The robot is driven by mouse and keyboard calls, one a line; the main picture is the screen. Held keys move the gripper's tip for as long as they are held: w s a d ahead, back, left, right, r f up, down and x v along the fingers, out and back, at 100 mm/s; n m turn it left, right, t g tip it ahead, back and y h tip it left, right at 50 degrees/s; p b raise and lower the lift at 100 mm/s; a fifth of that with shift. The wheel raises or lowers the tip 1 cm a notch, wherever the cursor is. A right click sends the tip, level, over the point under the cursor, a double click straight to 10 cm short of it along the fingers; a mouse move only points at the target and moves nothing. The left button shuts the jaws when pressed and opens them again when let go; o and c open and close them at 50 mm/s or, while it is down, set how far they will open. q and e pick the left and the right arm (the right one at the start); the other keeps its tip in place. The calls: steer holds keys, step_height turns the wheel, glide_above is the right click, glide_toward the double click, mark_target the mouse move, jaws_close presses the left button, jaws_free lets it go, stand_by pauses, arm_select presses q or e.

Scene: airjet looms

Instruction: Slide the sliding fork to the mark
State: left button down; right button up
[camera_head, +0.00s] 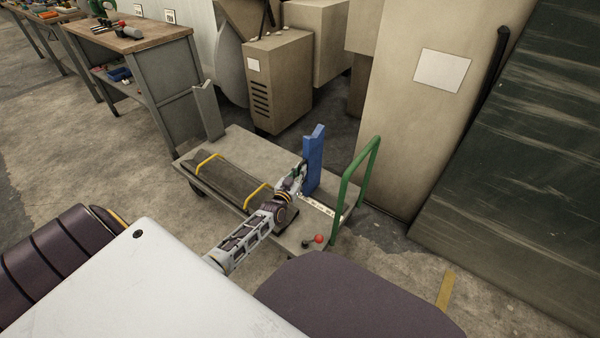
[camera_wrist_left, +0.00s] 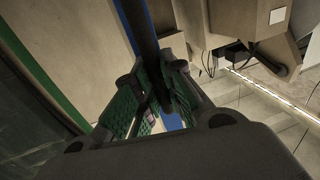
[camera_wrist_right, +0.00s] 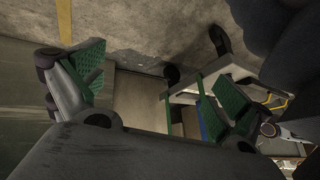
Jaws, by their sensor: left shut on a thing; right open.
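The blue sliding fork (camera_head: 314,160) stands upright near the right end of a flat trolley (camera_head: 240,146), with a notch at its top. A strip with markings (camera_head: 318,205) lies on the trolley beside its foot. My left gripper (camera_head: 296,179) is at the fork's left side. In the left wrist view, my left gripper (camera_wrist_left: 165,95) has its green pads closed around a dark bar (camera_wrist_left: 143,30); blue shows behind it. The fork's foot is partly hidden by my arm. My right gripper (camera_wrist_right: 165,85) is open and empty in the right wrist view, apart from the trolley.
A grey fixed fork (camera_head: 207,110) stands at the trolley's left end. A dark piece with yellow handles (camera_head: 225,178) lies between. A green push handle (camera_head: 358,185) rises at the right, and a red knob (camera_head: 318,239) sits in front. Machine cabinets (camera_head: 280,80) stand behind.

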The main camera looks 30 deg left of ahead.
arm_select(q)
steer(key=d+p, duration=0.3)
steer(key=d, duration=0.4)
steer(key=shift+s+d+p, duration=0.15)
steer(key=shift+s+p, duration=0.15)
arm_select(e)
step_height(320, 180, up, 8)
steer(key=d+g+h, duration=0.1)
steer(key=shift+s+d+f+n, duration=0.25)
steer(key=shift+d+n, duration=0.1)
steer(key=shift+n, duration=0.05)
arm_select(q)
steer(key=c, duration=1.5)
jaws_free()
steer(key=shift+s, duration=0.15)
steer(key=s+d, duration=0.1)
steer(key=s, duration=1)
steer(key=shift+s+d, duration=0.2)
steer(key=shift+s, duration=0.15)
steer(key=shift+d, duration=0.1)
